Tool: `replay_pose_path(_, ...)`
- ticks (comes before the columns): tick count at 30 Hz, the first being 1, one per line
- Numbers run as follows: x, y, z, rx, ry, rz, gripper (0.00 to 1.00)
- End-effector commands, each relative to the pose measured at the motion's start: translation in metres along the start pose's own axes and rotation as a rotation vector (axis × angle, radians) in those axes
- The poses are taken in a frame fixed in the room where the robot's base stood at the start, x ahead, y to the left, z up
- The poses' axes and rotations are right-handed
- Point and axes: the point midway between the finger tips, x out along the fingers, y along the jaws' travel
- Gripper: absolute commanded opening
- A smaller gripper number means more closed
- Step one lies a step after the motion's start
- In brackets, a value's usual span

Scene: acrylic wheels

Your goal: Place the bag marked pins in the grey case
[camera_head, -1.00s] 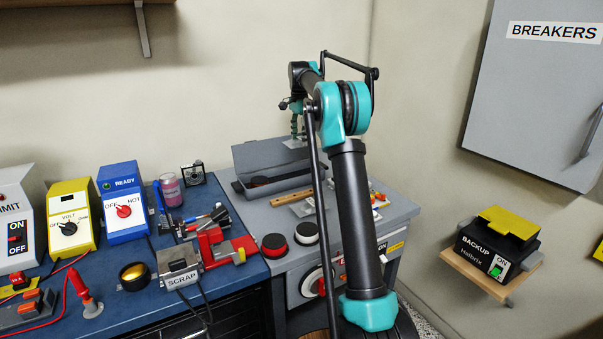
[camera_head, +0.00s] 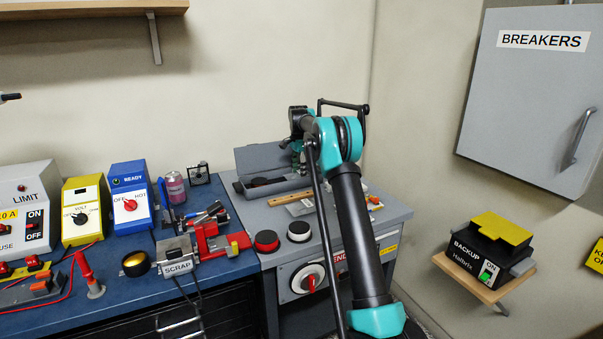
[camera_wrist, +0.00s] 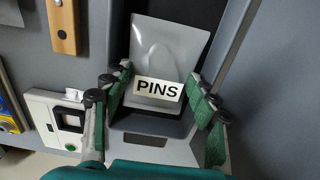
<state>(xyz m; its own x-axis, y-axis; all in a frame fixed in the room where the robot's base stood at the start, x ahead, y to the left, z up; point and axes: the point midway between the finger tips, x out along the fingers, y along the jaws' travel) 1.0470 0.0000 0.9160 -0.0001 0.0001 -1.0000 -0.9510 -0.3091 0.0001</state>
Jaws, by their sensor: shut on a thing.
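The grey case (camera_head: 262,157) stands open at the back of the grey bench, its lid raised against the wall side. A dark item lies inside its left part. In the wrist view, the grey bag marked PINS (camera_wrist: 168,50) is between the fingers of my gripper (camera_wrist: 160,78), label toward the camera. My gripper is shut on the bag. The grey walls of the case (camera_wrist: 232,40) frame the bag, which is over or inside its dark interior; I cannot tell how deep. In the head view, my gripper (camera_head: 298,156) is at the case's right part, and my arm hides the bag.
A wooden strip (camera_head: 285,199) lies in front of the case and shows in the wrist view (camera_wrist: 62,25). The blue bench on the left is crowded.

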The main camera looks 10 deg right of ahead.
Motion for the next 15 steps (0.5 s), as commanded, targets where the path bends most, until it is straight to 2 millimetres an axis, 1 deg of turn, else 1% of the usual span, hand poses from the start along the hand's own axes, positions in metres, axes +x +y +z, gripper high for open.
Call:
replay_pose_path(8, 0.0019, 0.0002, -0.0002, 0.000, 0.000, 0.000, 0.26)
replay_pose_path(9, 0.0018, 0.0002, -0.0002, 0.000, 0.000, 0.000, 0.62)
replay_pose_path(10, 0.0017, 0.0002, -0.0002, 0.000, 0.000, 0.000, 0.65)
replay_pose_path(11, 0.0017, 0.0002, -0.0002, 0.000, 0.000, 0.000, 0.67)
replay_pose_path(15, 0.0016, 0.0002, -0.0003, 0.000, 0.000, 0.000, 0.67)
